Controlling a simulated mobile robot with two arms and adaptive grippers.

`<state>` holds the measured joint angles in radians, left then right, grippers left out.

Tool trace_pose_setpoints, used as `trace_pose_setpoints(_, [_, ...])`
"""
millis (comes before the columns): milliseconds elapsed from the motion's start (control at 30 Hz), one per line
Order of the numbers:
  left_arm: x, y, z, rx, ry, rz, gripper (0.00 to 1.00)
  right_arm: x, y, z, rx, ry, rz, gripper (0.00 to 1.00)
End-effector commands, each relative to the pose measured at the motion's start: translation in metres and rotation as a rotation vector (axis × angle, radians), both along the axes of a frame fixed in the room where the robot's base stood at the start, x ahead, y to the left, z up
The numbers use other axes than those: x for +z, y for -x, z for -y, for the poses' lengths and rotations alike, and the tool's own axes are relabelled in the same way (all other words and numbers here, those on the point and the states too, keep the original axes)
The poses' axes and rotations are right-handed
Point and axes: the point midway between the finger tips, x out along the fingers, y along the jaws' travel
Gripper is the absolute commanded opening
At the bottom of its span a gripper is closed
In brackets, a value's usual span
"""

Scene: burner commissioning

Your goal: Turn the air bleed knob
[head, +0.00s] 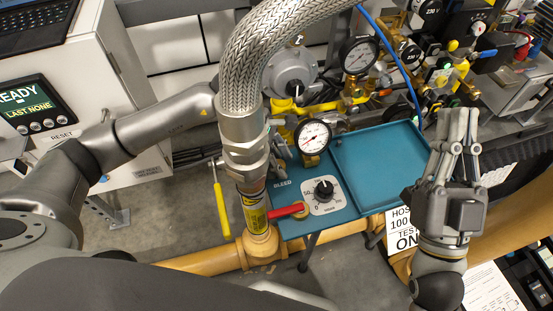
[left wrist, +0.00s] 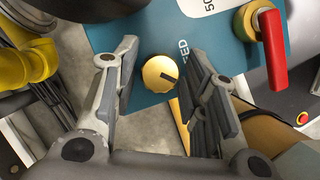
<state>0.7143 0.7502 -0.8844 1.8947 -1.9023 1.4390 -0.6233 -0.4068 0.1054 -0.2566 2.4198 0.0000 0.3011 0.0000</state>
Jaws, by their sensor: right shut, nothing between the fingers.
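A round gold knob (left wrist: 160,74) with a dark pointer mark sits on the teal panel (left wrist: 140,100) beside lettering that ends in "ED". My left gripper (left wrist: 161,58) is open, with one finger on each side of the knob. Gaps show between the knob and both fingers. In the head view, the braided hose and its fitting hide most of this gripper and the gold knob; the word "BLEED" shows on the teal panel (head: 347,221). My right gripper (head: 458,135) is shut and empty, pointing up at the right of the panel.
A black dial knob (head: 324,190) and a red lever (head: 288,211) lie close to the bleed label. The braided hose (head: 285,45) arches over my left arm. A gauge (head: 313,136) stands behind, and an empty teal tray (head: 377,165) lies to the right.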

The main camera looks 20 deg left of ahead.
Motion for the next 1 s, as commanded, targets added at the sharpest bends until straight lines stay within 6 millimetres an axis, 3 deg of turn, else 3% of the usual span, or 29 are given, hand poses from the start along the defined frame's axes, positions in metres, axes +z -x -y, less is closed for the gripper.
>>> trace_pose_setpoints(167, [0.01, -0.001, -0.004, 0.0, 0.0, 0.003, 0.4, 0.0, 0.001, 0.0, 0.002, 0.001, 0.0, 0.0])
trace_pose_setpoints(500, [0.074, 0.001, -0.031, 0.001, 0.0, 0.006, 0.4, 0.0, 0.0, 0.0, 0.0, 0.0, 0.001, 0.0])
trace_pose_setpoints(700, [0.101, 0.003, -0.043, 0.002, -0.001, 0.001, 0.4, 0.0, 0.0, 0.0, 0.0, 0.0, 0.001, 0.0])
trace_pose_setpoints(1000, [0.111, 0.004, -0.046, 0.0, 0.0, 0.0, 0.4, 0.0, 0.0, 0.0, 0.0, 0.0, 0.001, 0.0])
